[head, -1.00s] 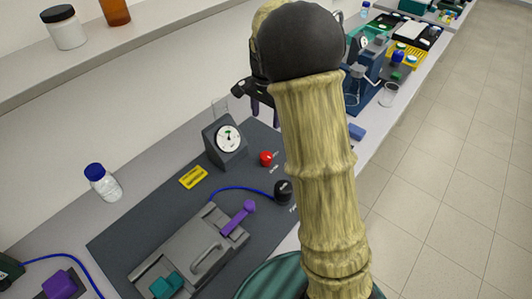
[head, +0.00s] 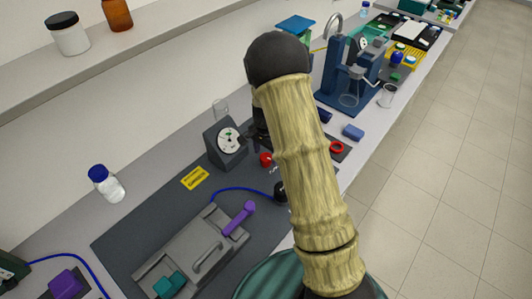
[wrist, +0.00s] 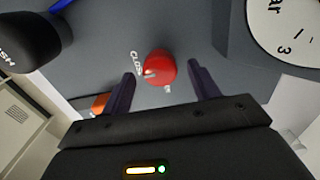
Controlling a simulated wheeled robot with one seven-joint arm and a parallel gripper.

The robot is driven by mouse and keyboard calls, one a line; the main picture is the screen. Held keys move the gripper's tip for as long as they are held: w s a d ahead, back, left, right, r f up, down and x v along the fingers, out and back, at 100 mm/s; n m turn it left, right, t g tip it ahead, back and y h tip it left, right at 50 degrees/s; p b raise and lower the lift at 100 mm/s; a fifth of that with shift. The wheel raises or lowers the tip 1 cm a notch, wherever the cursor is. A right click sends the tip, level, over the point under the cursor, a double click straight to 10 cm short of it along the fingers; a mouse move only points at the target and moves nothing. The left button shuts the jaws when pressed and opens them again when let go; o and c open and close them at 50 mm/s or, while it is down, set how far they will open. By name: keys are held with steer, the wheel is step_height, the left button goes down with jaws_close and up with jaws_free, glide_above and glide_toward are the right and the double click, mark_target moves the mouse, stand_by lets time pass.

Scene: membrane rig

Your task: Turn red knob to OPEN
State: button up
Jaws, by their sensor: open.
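The red knob (wrist: 160,66) sits on the dark grey panel, between and just beyond my open fingertips in the wrist view. A pale pointer mark shows on its lower left edge, and lettering that reads like "CLOS" stands beside it. In the head view the knob (head: 266,159) shows partly, left of my arm. My gripper (wrist: 163,82) is open and empty, its two dark purple fingers on either side of the knob, apart from it as far as I can tell. In the head view my arm hides most of the gripper.
A pressure gauge (head: 228,140) stands close beside the knob; its dial (wrist: 288,25) is at upper right in the wrist view. A black knob (wrist: 30,40) with a blue tube is on the other side. A grey press with a purple lever (head: 238,217) lies nearer. A red ring (head: 336,148) lies right of my arm.

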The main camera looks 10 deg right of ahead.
steer(key=shift+f, duration=0.65)
steer(key=c, duration=1)
